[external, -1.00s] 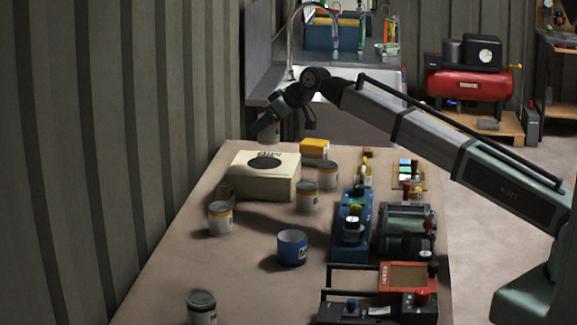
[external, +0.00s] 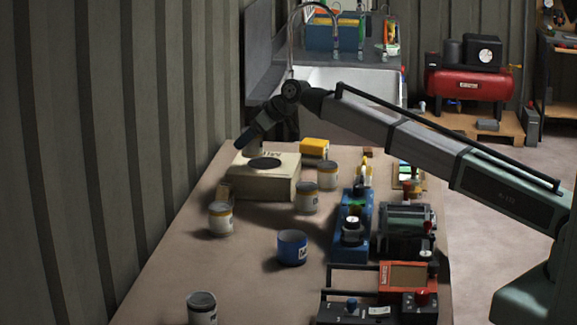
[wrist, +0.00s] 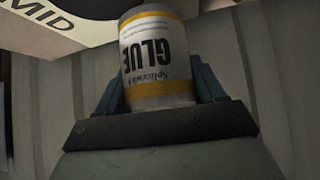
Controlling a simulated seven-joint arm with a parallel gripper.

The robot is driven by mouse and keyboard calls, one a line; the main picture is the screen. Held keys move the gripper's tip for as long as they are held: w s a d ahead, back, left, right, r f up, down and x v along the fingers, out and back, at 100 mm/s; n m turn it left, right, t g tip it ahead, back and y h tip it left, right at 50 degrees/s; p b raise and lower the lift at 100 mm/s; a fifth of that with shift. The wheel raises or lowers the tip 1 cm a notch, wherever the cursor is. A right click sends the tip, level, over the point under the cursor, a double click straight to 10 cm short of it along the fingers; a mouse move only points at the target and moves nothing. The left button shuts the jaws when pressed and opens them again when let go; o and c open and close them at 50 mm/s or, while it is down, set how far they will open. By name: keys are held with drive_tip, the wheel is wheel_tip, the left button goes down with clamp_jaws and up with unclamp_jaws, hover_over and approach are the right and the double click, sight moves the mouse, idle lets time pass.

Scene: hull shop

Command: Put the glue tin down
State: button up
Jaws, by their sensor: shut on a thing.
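The glue tin (wrist: 158,58) is white with yellow bands and the word GLUE, which reads upside down in the wrist view. My gripper (wrist: 158,88) is shut on it, with one blue finger on each side. In the external view my gripper (external: 249,140) is at the far left of the bench, by the back of a cream box (external: 262,188). The tin is small and mostly hidden there. I cannot tell whether it touches the box. The box has a dark round mark on top and also shows in the wrist view (wrist: 50,25).
Several similar tins stand on the bench (external: 190,265), including one in front of the box (external: 221,219). A blue tin (external: 292,248) stands nearer. A yellow block (external: 314,147) is behind the box. Blue and red equipment fills the right side. The front left is mostly clear.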

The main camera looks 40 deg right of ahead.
sight(248, 148)
drive_tip(key=shift+f, duration=1.75)
drive_tip(key=shift+f, duration=0.15)
drive_tip(key=o, duration=1.3)
drive_tip(key=v, duration=1.2)
